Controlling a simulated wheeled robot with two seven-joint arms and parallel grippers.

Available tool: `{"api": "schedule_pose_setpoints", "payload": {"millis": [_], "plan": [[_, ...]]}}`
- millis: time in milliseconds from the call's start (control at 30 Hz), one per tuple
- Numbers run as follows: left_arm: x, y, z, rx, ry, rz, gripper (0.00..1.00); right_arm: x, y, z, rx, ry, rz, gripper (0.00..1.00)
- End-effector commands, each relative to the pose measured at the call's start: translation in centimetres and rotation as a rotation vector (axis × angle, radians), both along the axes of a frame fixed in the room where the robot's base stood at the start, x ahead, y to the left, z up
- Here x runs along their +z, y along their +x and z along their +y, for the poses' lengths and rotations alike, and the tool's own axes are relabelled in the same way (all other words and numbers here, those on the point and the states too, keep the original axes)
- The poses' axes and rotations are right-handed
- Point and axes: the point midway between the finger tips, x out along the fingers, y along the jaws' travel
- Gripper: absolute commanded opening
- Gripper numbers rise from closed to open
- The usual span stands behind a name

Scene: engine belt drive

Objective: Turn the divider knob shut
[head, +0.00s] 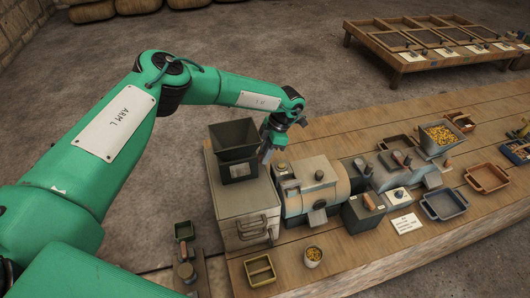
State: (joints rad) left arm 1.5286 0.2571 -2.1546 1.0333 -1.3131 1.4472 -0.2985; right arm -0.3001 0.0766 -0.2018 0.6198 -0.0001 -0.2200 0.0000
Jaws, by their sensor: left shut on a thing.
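My left arm comes in from the left, and its gripper (269,151) points down just right of the dark hopper (235,135). The hopper stands on a grey metal box (243,205) with handles on its front. The left gripper is shut on a small part between the hopper and the rounded machine, taken to be the divider knob. The jaws hide that part, so its turn position cannot be seen. My right gripper is not in view.
A rounded beige machine (318,184) stands right of the grey box. A hopper of yellow pieces (440,134), a brown tray (487,177) and a blue-grey tray (443,204) are farther right. A yellow divided tray (260,270) and a small cup (313,257) sit in front.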

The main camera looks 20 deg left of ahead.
Motion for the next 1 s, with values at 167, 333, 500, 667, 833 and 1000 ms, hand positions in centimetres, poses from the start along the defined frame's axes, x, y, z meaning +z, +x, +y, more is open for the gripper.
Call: {"api": "schedule_pose_setpoints", "payload": {"millis": [167, 333, 500, 667, 833, 1000], "plan": [[0.0, -0.2, -0.2, -0.006, 0.068, -0.103, 0.01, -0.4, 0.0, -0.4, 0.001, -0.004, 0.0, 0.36], [-0.3, -0.4, -0.4, -0.007, 0.154, -0.231, 0.01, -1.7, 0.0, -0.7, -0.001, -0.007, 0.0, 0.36], [-0.7, -0.7, -0.6, -0.006, 0.244, -0.366, 0.01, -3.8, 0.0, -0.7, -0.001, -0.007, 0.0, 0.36], [-0.9, -0.9, -0.8, -0.005, 0.323, -0.484, 0.01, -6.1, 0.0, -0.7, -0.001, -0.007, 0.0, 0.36], [-0.9, -1.0, -0.8, -0.004, 0.39, -0.583, 0.01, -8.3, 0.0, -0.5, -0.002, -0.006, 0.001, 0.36], [-0.9, -1.1, -0.9, -0.002, 0.44, -0.654, 0.01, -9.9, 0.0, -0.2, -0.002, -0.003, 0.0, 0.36]]}}
